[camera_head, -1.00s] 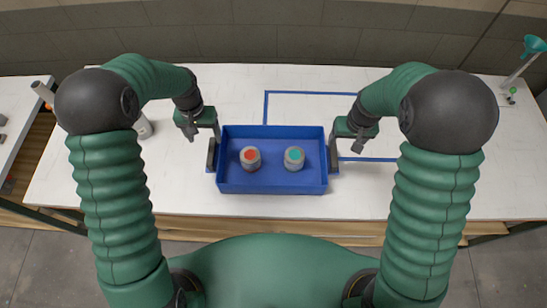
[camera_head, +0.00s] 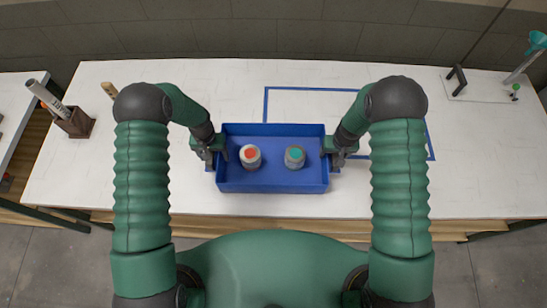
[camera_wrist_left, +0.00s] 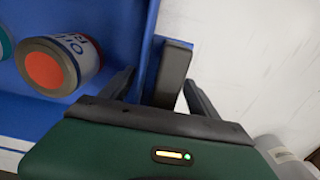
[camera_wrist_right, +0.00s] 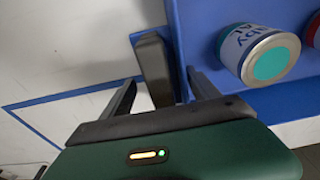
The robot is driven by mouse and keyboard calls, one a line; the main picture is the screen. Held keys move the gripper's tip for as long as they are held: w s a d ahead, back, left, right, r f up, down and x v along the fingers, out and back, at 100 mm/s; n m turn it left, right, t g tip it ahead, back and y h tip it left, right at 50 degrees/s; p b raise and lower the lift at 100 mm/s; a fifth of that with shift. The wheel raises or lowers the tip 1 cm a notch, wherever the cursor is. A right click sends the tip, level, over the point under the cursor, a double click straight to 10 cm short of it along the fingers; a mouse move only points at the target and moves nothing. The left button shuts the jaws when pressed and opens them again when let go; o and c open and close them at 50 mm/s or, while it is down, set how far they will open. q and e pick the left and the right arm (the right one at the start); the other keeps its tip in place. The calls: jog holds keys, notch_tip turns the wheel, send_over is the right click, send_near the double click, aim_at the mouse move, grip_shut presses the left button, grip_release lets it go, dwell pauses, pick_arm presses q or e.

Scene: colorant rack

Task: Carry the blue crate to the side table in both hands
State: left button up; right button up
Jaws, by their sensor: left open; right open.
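The blue crate (camera_head: 272,184) sits on the white table near its front edge. Two cans stand in it, one with a red top (camera_head: 250,156) and one with a teal top (camera_head: 294,157). My left gripper (camera_head: 211,158) is at the crate's left end; in the left wrist view its open fingers (camera_wrist_left: 163,88) straddle a dark handle (camera_wrist_left: 173,72). My right gripper (camera_head: 338,157) is at the right end; in the right wrist view its open fingers (camera_wrist_right: 160,95) straddle the other dark handle (camera_wrist_right: 153,68). The fingertips are partly hidden in the head view.
A side table (camera_head: 10,105) stands at the far left, across a gap. A brown holder with tubes (camera_head: 74,124) stands on the main table's left. A stand with a teal funnel (camera_head: 537,41) is at the far right. Blue tape (camera_head: 266,104) marks an area behind the crate.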

pick_arm(q)
jog(key=shift+a+f, duration=0.1)
jog(key=shift+f, duration=0.05)
pick_arm(e)
jog(key=shift+a+f, duration=0.1)
pick_arm(q)
jog(key=shift+s+a, duration=0.15)
pick_arm(e)
jog(key=shift+s+a, duration=0.15)
pick_arm(q)
jog(key=shift+c, duration=0.4)
pick_arm(e)
jog(key=shift+c, duration=0.4)
pick_arm(q)
jog(key=c, duration=0.7)
pick_arm(e)
jog(key=shift+d, duration=0.2)
jog(key=c, duration=0.7)
pick_arm(q)
jog(key=c, duration=0.7)
pick_arm(e)
jog(key=shift+d, duration=0.1)
jog(key=c, duration=0.7)
pick_arm(q)
jog(key=shift+a, duration=0.1)
grip_shut()
pick_arm(e)
grip_shut()
